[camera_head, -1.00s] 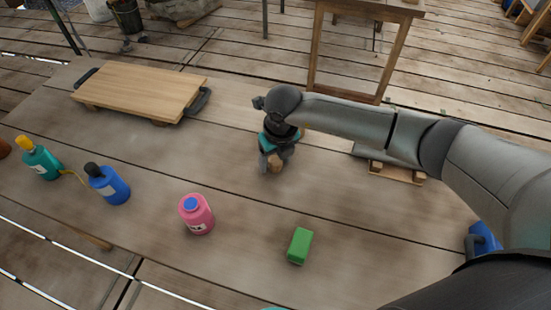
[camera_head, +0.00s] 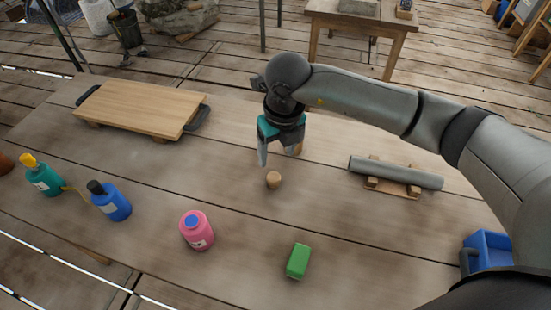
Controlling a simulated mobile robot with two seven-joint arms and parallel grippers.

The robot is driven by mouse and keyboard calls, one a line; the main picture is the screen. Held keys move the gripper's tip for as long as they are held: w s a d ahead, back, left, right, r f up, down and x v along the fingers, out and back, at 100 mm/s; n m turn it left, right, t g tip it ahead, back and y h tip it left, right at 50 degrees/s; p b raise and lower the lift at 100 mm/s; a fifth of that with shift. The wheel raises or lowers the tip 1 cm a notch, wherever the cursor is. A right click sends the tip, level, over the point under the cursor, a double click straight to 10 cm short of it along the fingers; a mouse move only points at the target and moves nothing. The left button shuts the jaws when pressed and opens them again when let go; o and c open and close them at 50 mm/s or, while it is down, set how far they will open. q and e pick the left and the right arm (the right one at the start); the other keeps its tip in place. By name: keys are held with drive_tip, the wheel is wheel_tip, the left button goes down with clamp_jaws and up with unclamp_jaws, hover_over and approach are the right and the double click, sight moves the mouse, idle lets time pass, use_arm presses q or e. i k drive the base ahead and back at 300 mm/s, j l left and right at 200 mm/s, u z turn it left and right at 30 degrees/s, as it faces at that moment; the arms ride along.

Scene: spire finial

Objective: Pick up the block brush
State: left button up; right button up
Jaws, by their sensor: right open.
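No thing in view is plainly a block brush. A green block (camera_head: 298,261) lies nearer the front of the table. My right gripper (camera_head: 279,154) points down with its fingers apart, empty, above the table behind the round piece. My left gripper is not in view.
A pink jar (camera_head: 197,230), a blue bottle (camera_head: 110,201) and a teal bottle (camera_head: 43,176) stand at the left. A wooden board (camera_head: 142,107) with dark handles lies behind them. A grey cylinder (camera_head: 395,173) rests on a wooden cradle at the right, with a blue bin (camera_head: 489,250) nearer.

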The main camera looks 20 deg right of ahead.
sight(298, 259)
drive_tip(key=k, duration=1.5)
